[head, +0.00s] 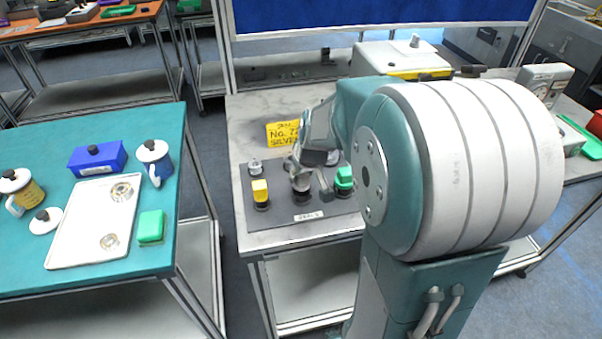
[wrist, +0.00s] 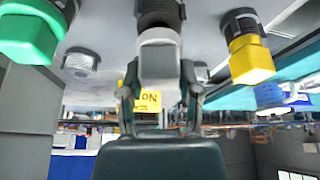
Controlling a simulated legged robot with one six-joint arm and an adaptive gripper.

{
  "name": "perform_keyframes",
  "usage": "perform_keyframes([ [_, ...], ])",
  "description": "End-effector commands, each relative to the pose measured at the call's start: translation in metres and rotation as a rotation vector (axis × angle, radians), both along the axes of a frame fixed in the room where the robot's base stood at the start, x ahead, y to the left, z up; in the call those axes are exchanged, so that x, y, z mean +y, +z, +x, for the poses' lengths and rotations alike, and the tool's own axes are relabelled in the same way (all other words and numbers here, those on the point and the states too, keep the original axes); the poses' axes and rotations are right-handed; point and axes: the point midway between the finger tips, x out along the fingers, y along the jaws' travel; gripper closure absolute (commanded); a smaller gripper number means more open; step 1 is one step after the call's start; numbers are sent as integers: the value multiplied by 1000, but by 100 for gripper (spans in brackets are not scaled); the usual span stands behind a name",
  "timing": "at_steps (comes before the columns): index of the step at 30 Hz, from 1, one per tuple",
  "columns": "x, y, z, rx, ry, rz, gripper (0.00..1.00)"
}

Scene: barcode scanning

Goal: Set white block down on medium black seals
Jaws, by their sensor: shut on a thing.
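The wrist view is upside down. My gripper (wrist: 158,68) is shut on the white block (wrist: 160,52), with one finger on each side. The block's table-side end meets a black seal (wrist: 160,12), and I see no clear gap between them. In the head view my gripper (head: 316,160) hangs over the middle of the dark mat (head: 246,225), largely hiding the block. The middle black seal (head: 301,195) shows below it. A yellow block (head: 260,188) stands on a seal to the left, and a green block (head: 344,177) on one to the right.
A metal knob-like piece (head: 254,166) stands behind the yellow block. A yellow sign (head: 283,133) lies behind the mat. A teal table (head: 150,262) with mugs, a blue box (head: 97,159) and a white tray (head: 75,245) is at the left, across a gap.

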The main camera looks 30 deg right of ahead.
Motion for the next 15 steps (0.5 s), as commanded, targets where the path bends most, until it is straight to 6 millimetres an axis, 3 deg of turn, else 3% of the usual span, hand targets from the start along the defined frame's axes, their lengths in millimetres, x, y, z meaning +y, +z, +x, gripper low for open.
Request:
perform_keyframes([
  [15,0,-8,0,0,1,0,100],
])
